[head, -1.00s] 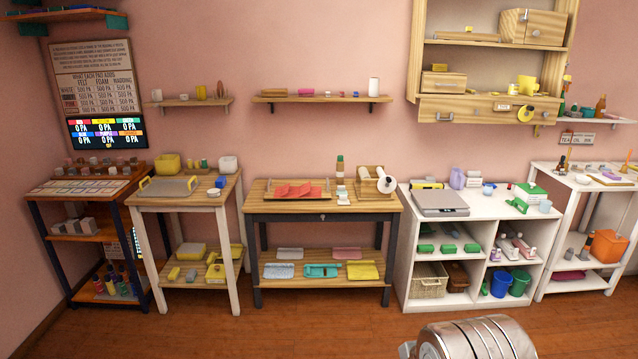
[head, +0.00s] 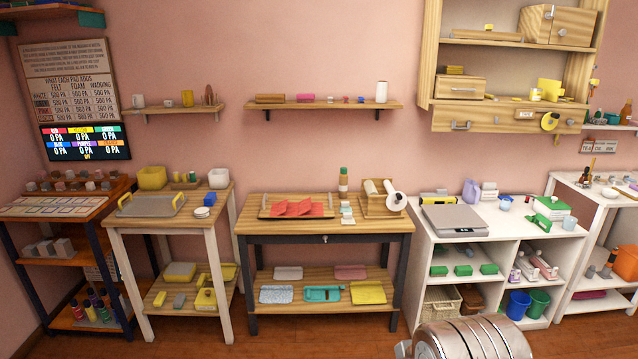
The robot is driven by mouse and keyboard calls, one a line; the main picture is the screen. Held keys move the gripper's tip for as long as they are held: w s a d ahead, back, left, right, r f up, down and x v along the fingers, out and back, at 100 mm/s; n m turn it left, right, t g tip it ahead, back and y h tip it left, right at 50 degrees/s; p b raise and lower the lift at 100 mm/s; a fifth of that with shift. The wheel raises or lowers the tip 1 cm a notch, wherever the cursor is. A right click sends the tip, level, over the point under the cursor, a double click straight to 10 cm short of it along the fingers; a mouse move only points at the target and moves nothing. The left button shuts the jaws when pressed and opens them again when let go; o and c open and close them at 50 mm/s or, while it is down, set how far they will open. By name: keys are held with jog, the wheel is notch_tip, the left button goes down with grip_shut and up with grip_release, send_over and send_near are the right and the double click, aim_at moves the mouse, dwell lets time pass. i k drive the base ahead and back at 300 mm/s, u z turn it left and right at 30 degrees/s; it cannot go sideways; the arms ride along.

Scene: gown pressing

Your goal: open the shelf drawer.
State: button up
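The wooden wall shelf (head: 432,60) hangs at the upper right. Its wide bottom drawer (head: 490,117) appears shut, with a metal handle (head: 460,126) on the left of its front. A silver, ribbed part of my arm shows at the bottom edge, well below and apart from the shelf. My gripper's fingers are not in view.
A white shelf unit (head: 473,256) with a grey scale (head: 453,220) on top stands below the wall shelf. A wooden table (head: 324,228) with a red-filled tray stands left of it. Open wooden floor (head: 290,343) lies in front.

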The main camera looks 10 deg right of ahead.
aim_at(455, 87)
jog(key=i, duration=2.15)
jog(key=u, duration=2.95)
